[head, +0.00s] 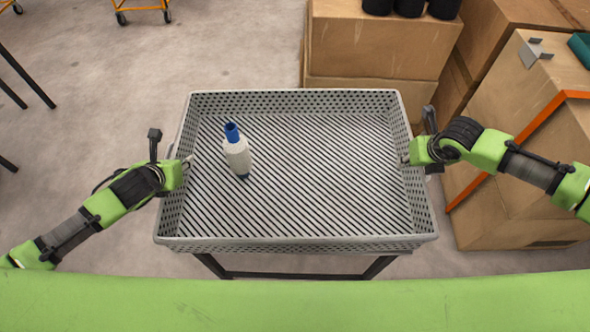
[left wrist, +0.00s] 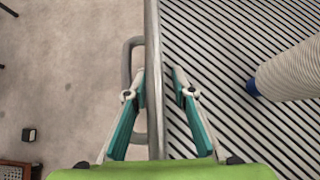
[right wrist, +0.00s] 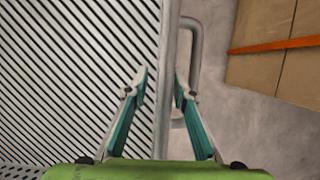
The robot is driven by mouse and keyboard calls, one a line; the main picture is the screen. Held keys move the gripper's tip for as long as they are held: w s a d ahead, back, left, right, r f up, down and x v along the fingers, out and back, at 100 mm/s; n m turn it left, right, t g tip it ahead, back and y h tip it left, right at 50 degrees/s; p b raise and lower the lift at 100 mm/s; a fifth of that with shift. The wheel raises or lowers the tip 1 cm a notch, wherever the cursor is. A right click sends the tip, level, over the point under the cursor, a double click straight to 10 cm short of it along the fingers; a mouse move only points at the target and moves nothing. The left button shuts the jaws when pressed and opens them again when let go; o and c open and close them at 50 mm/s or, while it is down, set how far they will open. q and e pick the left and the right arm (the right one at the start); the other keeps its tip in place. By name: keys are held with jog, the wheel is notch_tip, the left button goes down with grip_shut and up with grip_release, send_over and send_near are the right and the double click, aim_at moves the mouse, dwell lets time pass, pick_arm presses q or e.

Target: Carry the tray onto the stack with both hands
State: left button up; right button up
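The grey mesh tray (head: 295,241) with a dark-striped floor sits in front of me, above a dark-legged stand (head: 290,275). A white bottle with a blue cap (head: 237,155) is inside it, towards the left; it also shows in the left wrist view (left wrist: 292,72). My left gripper (head: 188,160) is at the tray's left wall. In the left wrist view its fingers (left wrist: 159,76) are apart, one each side of the rim. My right gripper (head: 406,160) is at the right wall, its fingers (right wrist: 161,76) likewise apart around the rim. I cannot tell which thing is the stack.
Cardboard boxes (head: 375,50) stand behind the tray, with dark cylinders (head: 410,6) on top. More boxes (head: 515,200) stand close on the right, near my right arm. An orange-framed cart (head: 140,8) is at the far left. The floor (head: 90,100) on the left is mostly clear.

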pick_arm(q)
jog(key=shift+f, duration=0.1)
pick_arm(e)
jog(key=shift+f, duration=0.1)
pick_arm(q)
jog(key=shift+c, duration=0.5)
pick_arm(e)
jog(key=shift+c, duration=0.5)
pick_arm(q)
grip_shut()
pick_arm(e)
grip_shut()
pick_arm(q)
jog(key=shift+w+r, duration=0.2)
jog(key=shift+r, duration=0.05)
pick_arm(e)
jog(key=shift+w+r, duration=0.2)
jog(key=shift+r, duration=0.05)
